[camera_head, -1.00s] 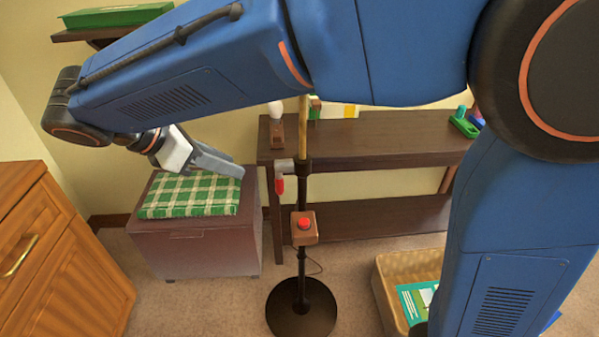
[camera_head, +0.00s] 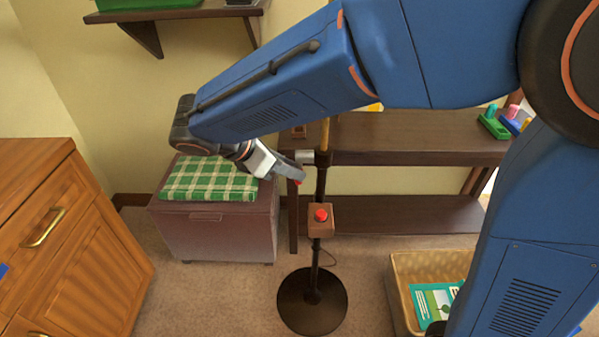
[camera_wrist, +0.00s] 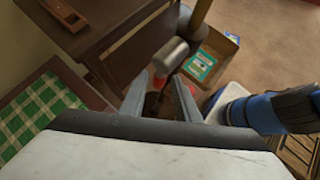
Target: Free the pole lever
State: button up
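The pole (camera_head: 319,185) stands upright on a round dark base, with a brass-coloured upper part. Its lever shows in the wrist view as a grey metal cylinder (camera_wrist: 171,55) with a red part (camera_wrist: 158,82) hanging below it. In the head view the grey cylinder (camera_head: 305,157) juts left from the pole and the red part is mostly hidden by my gripper (camera_head: 298,174). In the wrist view my gripper (camera_wrist: 160,100) has its fingers apart, with the red part showing between or just beyond them. I cannot tell whether they touch it.
A box with a red button (camera_head: 320,217) is mounted lower on the pole. A dark shelf table (camera_head: 400,135) stands behind. A brown chest (camera_head: 215,235) with a green checked cushion (camera_head: 205,180) is left, a wooden cabinet (camera_head: 75,240) farther left. A basket (camera_head: 400,295) stands right.

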jog(key=shift+x, duration=1.95)
grip_shut()
